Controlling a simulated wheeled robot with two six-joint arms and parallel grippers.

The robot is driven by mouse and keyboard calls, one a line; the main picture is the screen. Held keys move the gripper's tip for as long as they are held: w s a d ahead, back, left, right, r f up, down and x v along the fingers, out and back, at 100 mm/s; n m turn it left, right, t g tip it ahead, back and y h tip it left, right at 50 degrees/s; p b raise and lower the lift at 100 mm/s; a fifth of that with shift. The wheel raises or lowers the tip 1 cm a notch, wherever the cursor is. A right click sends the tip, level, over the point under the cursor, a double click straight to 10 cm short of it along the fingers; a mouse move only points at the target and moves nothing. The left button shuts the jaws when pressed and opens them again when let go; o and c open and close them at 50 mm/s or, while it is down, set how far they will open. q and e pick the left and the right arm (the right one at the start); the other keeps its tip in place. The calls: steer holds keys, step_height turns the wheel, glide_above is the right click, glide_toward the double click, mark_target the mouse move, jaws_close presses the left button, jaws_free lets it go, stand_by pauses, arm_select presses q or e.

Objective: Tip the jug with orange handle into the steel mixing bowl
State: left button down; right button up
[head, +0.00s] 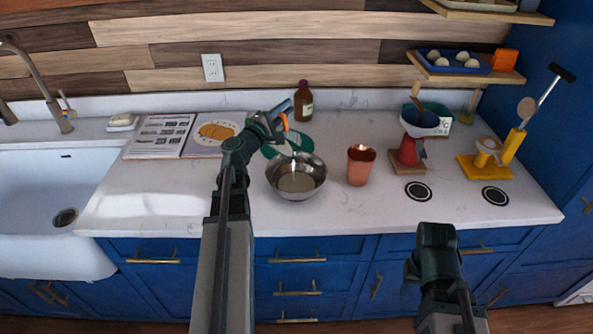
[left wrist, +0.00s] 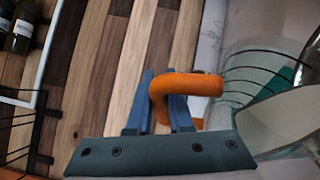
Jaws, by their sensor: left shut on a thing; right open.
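My left gripper (head: 277,113) is shut on the orange handle of the jug (head: 287,147). The handle (left wrist: 188,84) lies between the blue fingers in the left wrist view, beside the pale, see-through jug body with dark lines. The jug is tilted above the back of the steel mixing bowl (head: 313,180), apart from the counter. The bowl stands upright near the counter's front and has something beige in it. A thin pale streak shows between jug and bowl. My right gripper (head: 437,240) is open and empty in front of the counter; its fingertips are hard to make out.
A copper cup (head: 361,166) stands close right of the bowl. A brown bottle (head: 303,102) stands behind the jug. An open book (head: 170,136) lies at left, near the sink (head: 40,190). The front left counter is clear.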

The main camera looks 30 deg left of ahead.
arm_select(q)
steer(key=shift+s+d+f+m+b, duration=0.1)
steer(key=shift+s+d+m+b, duration=0.2)
steer(key=shift+d, duration=0.3)
steer(key=shift+s+d+r+m+t, duration=0.35)
steer(key=shift+d+r+m+t, duration=0.05)
steer(key=shift+d+m, duration=0.3)
